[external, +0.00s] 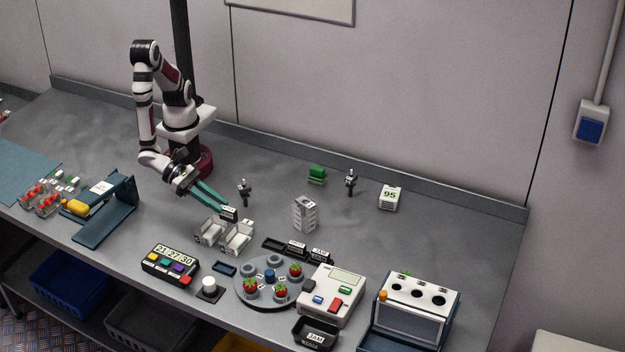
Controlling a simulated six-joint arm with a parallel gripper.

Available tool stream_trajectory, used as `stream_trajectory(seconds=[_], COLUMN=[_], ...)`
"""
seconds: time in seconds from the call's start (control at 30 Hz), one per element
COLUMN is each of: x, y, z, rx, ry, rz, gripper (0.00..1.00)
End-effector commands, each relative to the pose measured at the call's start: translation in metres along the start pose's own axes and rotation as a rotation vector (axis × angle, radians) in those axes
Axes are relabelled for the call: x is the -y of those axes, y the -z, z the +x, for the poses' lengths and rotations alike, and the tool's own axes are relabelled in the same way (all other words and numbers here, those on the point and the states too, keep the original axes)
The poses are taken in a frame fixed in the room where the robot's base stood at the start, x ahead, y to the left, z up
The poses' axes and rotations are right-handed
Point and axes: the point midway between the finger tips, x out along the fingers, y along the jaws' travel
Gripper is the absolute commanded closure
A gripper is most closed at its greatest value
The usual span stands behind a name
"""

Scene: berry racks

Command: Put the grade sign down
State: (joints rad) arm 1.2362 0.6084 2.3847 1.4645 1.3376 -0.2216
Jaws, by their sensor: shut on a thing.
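My gripper (222,206) has long teal fingers that reach down and to the right from the arm. It is shut on a small dark grade sign (230,214) with a pale label, held at the fingertips just behind two white open holders. The sign's lettering is too small to read, and I cannot tell whether its bottom touches the table. A long black tray (270,244) lies to the right of the holders, with similar dark signs (319,255) at its right part.
The white holders (237,239) stand close in front of the gripper. A black stand (244,192) is just right of the fingers. A round grey turntable (244,284) with strawberries, a clock (170,263) and a white scale (331,294) stand nearer the front.

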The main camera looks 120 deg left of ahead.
Motion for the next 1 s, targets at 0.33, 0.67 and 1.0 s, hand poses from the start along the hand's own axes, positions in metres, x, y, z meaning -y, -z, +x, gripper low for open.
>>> stream_trajectory(seconds=[0.33,0.67,1.0], x=[-0.101,-0.222,-0.309], y=[-0.011,0.004,0.045], z=[0.021,-0.012,0.016], rx=[0.015,0.006,-0.001], ry=[-0.419,-1.026,-1.098], rz=[-0.186,-0.428,-0.447], gripper=[1.0,1.0,1.0])
